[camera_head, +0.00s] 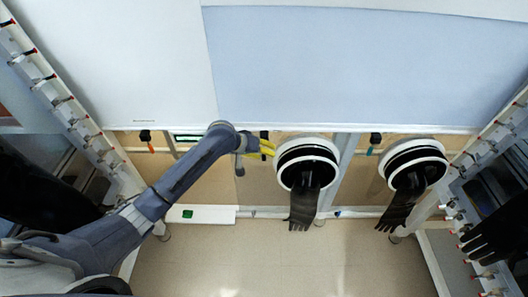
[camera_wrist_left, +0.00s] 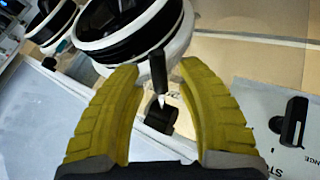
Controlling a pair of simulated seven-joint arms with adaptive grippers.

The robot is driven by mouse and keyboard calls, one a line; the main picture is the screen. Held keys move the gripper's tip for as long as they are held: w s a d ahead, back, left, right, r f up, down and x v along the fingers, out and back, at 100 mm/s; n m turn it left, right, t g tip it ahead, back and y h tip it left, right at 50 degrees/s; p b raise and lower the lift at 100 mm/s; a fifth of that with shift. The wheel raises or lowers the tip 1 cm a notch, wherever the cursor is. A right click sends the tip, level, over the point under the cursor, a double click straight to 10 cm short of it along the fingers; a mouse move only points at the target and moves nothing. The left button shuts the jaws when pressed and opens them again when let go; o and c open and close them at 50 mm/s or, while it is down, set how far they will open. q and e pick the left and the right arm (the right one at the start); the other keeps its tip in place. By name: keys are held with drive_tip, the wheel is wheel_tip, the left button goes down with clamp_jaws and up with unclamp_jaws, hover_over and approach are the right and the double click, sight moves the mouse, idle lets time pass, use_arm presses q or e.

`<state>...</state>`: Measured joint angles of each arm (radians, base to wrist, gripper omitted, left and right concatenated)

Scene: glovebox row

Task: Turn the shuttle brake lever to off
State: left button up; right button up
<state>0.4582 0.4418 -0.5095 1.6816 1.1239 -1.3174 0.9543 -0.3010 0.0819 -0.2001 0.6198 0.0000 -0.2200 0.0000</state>
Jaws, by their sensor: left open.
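My left gripper (camera_head: 268,148) reaches in from the left in the head view, close to the panel beside the left glove port. Its yellow fingers are open in the left wrist view (camera_wrist_left: 163,70). A black lever (camera_wrist_left: 159,72) on a dark base (camera_wrist_left: 161,115) shows between the spread fingers, with a gap on both sides. It appears in the head view as a small black shape (camera_head: 264,136) by the fingertips. No readable label shows which lever is the shuttle brake, and its setting cannot be told. My right gripper is not in view.
Two round glove ports (camera_head: 307,163) (camera_head: 414,165) with hanging black gloves stand right of my gripper. A black knob (camera_wrist_left: 293,122) sits on a partly lettered panel. Other handles show orange (camera_head: 147,140) and teal (camera_head: 374,142) parts. Floor below is clear.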

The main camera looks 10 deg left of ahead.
use_arm(q)
drive_tip(key=v, duration=1.2)
drive_tip(key=shift+s, duration=0.1)
idle(0.6)
